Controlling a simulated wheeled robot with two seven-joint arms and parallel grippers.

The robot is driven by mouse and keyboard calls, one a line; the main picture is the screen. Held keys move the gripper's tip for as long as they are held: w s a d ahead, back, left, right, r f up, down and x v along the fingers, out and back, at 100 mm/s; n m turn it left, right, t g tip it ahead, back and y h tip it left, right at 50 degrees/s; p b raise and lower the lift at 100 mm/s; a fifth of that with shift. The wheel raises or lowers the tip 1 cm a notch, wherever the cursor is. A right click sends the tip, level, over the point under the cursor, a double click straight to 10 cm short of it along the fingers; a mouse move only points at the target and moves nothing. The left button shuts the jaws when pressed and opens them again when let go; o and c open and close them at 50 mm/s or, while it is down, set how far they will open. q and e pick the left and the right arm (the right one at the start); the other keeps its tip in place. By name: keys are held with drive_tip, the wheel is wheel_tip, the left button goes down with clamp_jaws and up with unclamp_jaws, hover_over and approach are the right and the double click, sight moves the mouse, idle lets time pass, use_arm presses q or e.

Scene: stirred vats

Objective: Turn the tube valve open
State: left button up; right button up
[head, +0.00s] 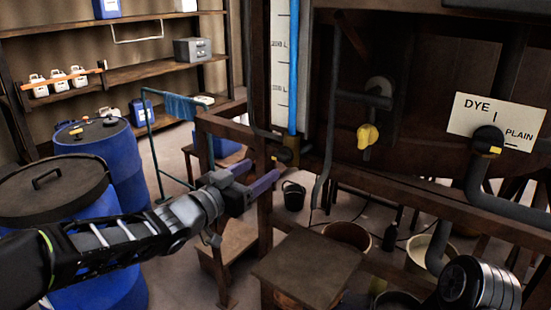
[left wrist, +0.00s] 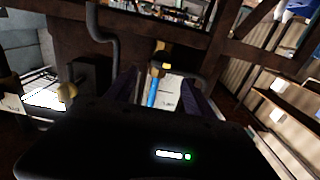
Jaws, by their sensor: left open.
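The sight tube (head: 294,70) is a tall clear tube with blue liquid in front of a white scale. The tube valve (head: 284,156), a small dark knob, sits at its foot. My left gripper (head: 260,174) is open and empty, with its purple-grey fingers pointing at the valve from the lower left, apparently short of it. In the left wrist view the valve (left wrist: 160,66) shows a yellow part and lies between the fingers (left wrist: 162,88), beyond their tips. The blue tube (left wrist: 152,94) shows there too.
A yellow valve handle (head: 367,136) and a black knob (head: 488,140) by a DYE/PLAIN sign (head: 496,121) are on the right. A wooden rail (head: 226,128) runs close behind my left gripper. Blue barrels (head: 105,165) stand at left; a bucket (head: 293,195) stands below.

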sight(278, 158)
use_arm(q)
drive_tip(key=p+x, duration=0.1)
drive_tip(key=x, duration=0.7)
drive_tip(key=shift+a+f, duration=0.1)
clamp_jaws()
idle(0.7)
